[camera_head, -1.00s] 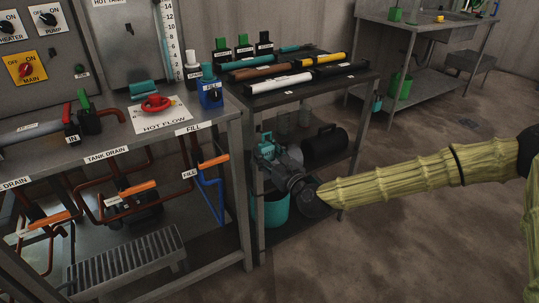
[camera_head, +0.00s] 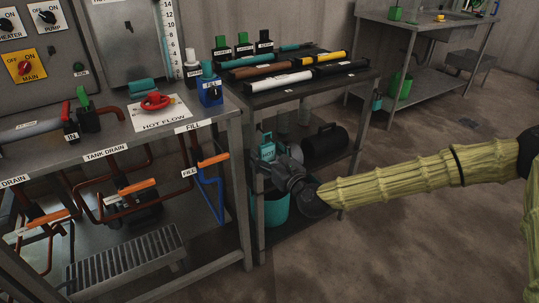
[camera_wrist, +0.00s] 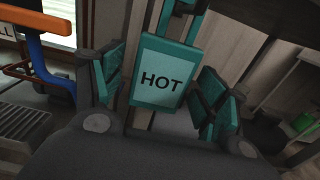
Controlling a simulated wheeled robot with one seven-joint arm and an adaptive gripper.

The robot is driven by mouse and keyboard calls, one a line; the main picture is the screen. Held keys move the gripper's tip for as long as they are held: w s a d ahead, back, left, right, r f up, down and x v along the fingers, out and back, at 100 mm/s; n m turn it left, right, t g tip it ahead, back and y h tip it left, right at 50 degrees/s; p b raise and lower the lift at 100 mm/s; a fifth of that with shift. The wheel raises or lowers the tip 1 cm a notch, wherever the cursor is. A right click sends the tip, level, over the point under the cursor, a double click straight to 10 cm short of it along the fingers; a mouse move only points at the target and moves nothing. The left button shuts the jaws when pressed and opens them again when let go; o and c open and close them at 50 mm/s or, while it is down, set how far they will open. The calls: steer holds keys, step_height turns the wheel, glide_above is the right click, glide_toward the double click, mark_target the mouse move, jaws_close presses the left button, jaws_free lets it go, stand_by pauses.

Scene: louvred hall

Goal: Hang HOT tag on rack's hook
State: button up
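The HOT tag (camera_wrist: 158,78) is a teal-framed plate with a pale face and black HOT lettering, and a teal loop rises from its top. It looks upright in front of a metal post. In the head view the small teal tag (camera_head: 267,151) is at the left front of the dark rack (camera_head: 300,92). My gripper (camera_wrist: 165,92) has its teal-padded fingers apart, one on each side of the tag, with gaps showing. In the head view my gripper (camera_head: 283,168) is just below and beside the tag. I cannot make out the hook or whether the loop is on it.
The steel bench (camera_head: 115,140) with pipes and orange-handled valves stands close on the left. A teal bucket (camera_head: 276,208) and a black cylinder (camera_head: 325,143) are on the rack's lower levels. A sink table (camera_head: 420,30) stands at the back right.

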steer(key=v, duration=0.7)
steer(key=shift+b, duration=0.35)
steer(key=shift+s, duration=0.1)
steer(key=v, duration=1.2)
stand_by(0.4)
steer(key=shift+a, duration=0.1)
